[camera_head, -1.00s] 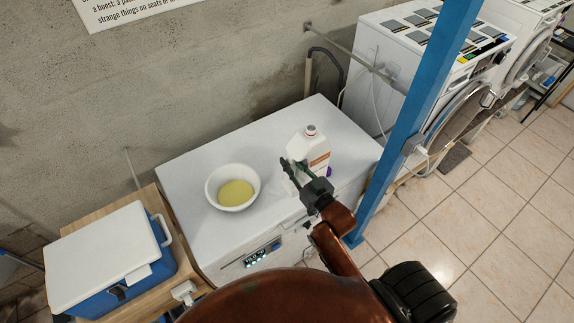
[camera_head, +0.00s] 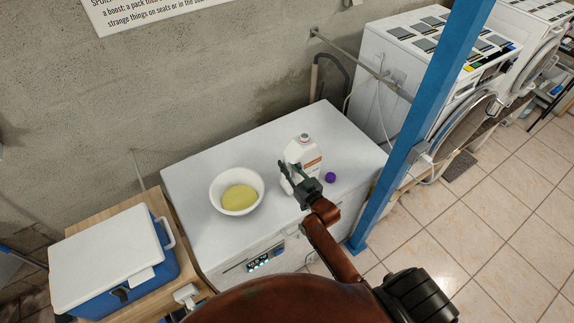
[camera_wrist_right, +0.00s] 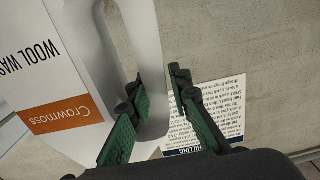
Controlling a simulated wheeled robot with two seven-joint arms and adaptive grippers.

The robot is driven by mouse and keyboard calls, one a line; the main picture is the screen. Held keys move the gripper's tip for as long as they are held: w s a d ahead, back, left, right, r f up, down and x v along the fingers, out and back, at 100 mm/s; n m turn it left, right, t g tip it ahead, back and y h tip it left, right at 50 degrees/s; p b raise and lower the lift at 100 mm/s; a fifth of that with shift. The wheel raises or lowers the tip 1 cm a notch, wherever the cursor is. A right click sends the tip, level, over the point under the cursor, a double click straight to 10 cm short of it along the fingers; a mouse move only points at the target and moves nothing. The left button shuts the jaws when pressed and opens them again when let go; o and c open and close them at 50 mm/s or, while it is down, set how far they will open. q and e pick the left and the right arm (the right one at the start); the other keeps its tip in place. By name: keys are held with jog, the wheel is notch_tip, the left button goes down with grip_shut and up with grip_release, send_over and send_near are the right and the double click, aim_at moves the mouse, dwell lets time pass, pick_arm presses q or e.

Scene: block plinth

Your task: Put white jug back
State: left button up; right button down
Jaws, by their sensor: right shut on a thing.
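The white jug (camera_head: 303,153) has an orange-brown label band and is over the middle of the white chest top; I cannot tell whether its base touches. Its mouth looks uncapped. A purple cap (camera_head: 330,177) lies on the chest top to its right. My right gripper (camera_head: 290,170) is at the jug's near left side and hides part of it. In the right wrist view, the fingers (camera_wrist_right: 156,88) are shut on the handle of the jug (camera_wrist_right: 88,60), whose label shows at the left. My left gripper is not in view.
A white bowl (camera_head: 237,191) with yellow contents stands left of the jug on the chest top (camera_head: 215,158). A blue cooler (camera_head: 115,258) sits on a wooden surface at the left. A blue post (camera_head: 421,128) rises at the right. The chest's back area is clear.

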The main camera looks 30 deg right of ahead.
dwell(0.3)
jog(key=c, duration=1.8)
grip_release()
jog(key=shift+f, duration=0.2)
jog(key=shift+o, duration=0.2)
jog(key=shift+s+r, duration=0.15)
jog(key=s+b, duration=0.1)
jog(key=s, duration=1)
jog(key=shift+s+d, duration=0.35)
jog(key=shift+d, duration=0.05)
